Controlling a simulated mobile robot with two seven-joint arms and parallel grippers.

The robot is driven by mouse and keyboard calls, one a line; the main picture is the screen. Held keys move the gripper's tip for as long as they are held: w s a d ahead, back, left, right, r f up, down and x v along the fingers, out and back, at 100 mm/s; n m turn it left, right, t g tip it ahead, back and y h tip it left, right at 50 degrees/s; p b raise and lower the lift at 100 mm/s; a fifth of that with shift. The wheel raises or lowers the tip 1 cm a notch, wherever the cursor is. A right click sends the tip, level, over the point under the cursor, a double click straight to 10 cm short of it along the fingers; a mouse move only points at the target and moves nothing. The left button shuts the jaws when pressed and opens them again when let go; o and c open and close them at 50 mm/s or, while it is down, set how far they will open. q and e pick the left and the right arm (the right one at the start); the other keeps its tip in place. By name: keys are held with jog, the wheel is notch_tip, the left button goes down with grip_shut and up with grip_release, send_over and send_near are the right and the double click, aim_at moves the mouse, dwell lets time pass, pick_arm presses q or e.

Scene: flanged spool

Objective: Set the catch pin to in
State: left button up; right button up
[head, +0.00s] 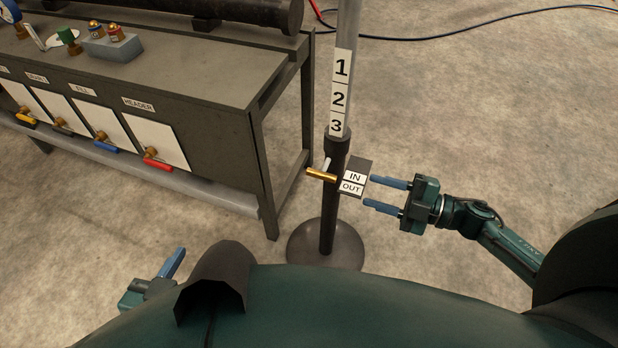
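The catch pin appears to be the brass bar (321,175) on the left side of the dark post (331,222). A small pale peg (326,164) sits just above it. A dark block (362,167) on the post's right side carries an IN label above an OUT label. I cannot tell which setting the pin is at. My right gripper (370,190) is open and empty, its two blue fingers apart and pointing left, close to the block's right side. My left gripper (172,264) is at lower left, partly hidden by my own body; its opening is unclear.
The post stands on a round base (325,245) and bears a pale tube (345,60) marked 1, 2, 3. A grey bench (190,90) with labelled panels and coloured valve handles stands left of it. Cables (420,38) lie at the back. The floor right of the post is clear.

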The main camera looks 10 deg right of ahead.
aim_at(322, 178)
jog(key=b+x, duration=0.1)
jog(key=x, duration=1.1)
jog(key=shift+w+a, duration=0.2)
jog(key=shift+c, duration=0.6)
jog(key=shift+s, duration=0.1)
grip_shut()
